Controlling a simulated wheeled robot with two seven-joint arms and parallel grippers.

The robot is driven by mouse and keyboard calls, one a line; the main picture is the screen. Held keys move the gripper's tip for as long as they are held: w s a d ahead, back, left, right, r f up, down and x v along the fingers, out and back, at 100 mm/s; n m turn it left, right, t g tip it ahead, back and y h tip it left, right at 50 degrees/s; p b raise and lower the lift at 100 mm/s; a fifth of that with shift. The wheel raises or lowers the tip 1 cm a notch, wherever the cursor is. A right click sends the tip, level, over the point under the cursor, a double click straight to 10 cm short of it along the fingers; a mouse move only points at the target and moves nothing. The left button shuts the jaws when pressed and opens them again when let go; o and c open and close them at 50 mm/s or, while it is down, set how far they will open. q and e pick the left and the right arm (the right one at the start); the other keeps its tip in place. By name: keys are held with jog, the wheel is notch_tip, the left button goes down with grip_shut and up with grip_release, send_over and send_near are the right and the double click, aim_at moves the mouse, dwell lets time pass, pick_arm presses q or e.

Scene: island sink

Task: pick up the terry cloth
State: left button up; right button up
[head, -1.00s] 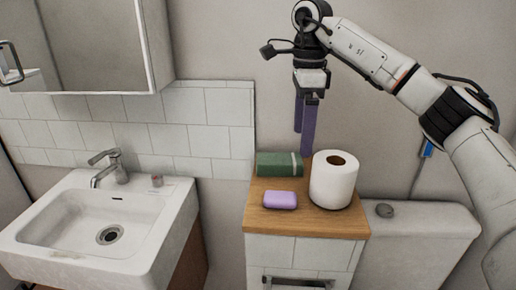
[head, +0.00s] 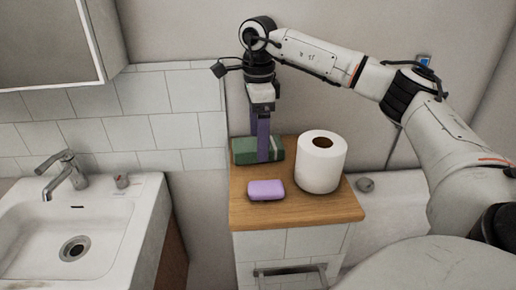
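The terry cloth is a dark green folded or rolled bundle (head: 243,151) with a pale stripe near its right end. It lies at the back left of a wooden cabinet top. My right gripper (head: 264,150) points straight down at the cloth. One purple finger shows in front of the cloth's middle, its tip near the cloth's front face. The other finger is mostly hidden, so I cannot tell the gap or whether the cloth is gripped. The cloth rests on the wood. My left gripper is not in view.
A white paper roll (head: 321,163) stands close to the right of the cloth. A purple soap bar (head: 266,190) lies in front. The wooden top (head: 296,214) has bare room at its front. A sink (head: 107,236) with a faucet (head: 66,174) is at left.

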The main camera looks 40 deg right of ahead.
jog(key=shift+f, duration=0.55)
jog(key=c, duration=1.1)
jog(key=shift+r, duration=0.1)
notch_tip(320, 180, up, 10)
